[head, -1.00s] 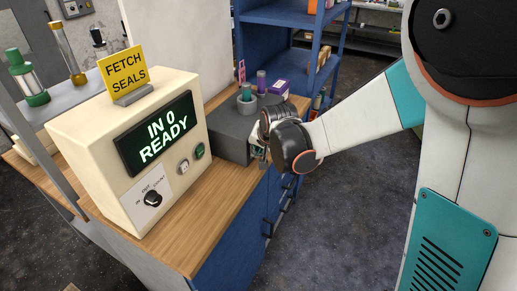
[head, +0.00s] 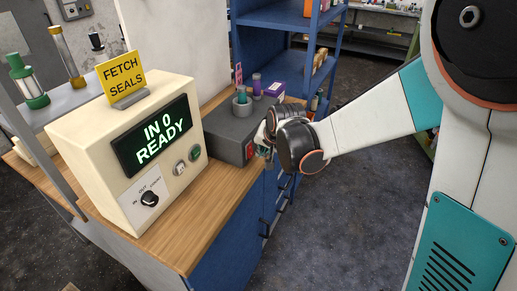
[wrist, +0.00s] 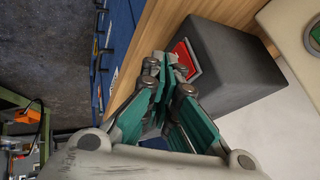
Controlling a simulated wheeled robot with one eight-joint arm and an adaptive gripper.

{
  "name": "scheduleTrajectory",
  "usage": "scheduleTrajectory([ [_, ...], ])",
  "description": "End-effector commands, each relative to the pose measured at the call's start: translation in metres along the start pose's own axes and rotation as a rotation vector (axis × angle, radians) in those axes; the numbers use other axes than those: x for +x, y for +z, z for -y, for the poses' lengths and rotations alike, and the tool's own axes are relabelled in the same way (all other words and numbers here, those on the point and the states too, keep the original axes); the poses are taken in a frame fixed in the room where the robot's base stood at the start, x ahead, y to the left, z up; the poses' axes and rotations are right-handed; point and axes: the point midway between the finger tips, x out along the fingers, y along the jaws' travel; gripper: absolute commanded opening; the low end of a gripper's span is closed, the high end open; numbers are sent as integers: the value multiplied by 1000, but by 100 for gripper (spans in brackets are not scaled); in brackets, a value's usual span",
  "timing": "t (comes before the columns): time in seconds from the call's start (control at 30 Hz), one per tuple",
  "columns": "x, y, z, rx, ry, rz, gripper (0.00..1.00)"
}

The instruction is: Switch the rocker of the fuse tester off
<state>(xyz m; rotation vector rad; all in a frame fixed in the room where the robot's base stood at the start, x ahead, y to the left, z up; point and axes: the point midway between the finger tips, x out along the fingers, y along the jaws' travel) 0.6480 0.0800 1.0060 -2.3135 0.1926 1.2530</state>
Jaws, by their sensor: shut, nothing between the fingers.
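The fuse tester appears to be the dark grey box (head: 222,132) on the wooden counter, with a cup-like holder on top. Its red rocker (head: 249,151) is on the face toward my gripper. In the wrist view the red rocker (wrist: 184,55) sits in a pale frame on the grey box (wrist: 235,65), partly hidden by the fingertips. My gripper (head: 264,143) is shut and empty, just right of the rocker in the head view. In the wrist view its teal fingers (wrist: 166,64) are together close to the rocker; I cannot tell whether they touch it.
A cream box (head: 125,150) with an "IN 0 READY" display and a knob stands at the left of the counter (head: 190,235). Blue shelves (head: 270,55) stand behind. A purple box (head: 274,89) is beyond the tester. Blue drawers with handles are below the counter.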

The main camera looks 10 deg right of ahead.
Motion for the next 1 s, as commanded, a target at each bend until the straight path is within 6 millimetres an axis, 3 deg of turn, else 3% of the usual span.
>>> scheduleTrajectory([
  [0.2,-49,-3,8,-1,0,1,0],
  [0.5,-93,-3,15,-1,-1,1,0],
  [1.0,-101,-2,15,-2,-1,1,0],
])
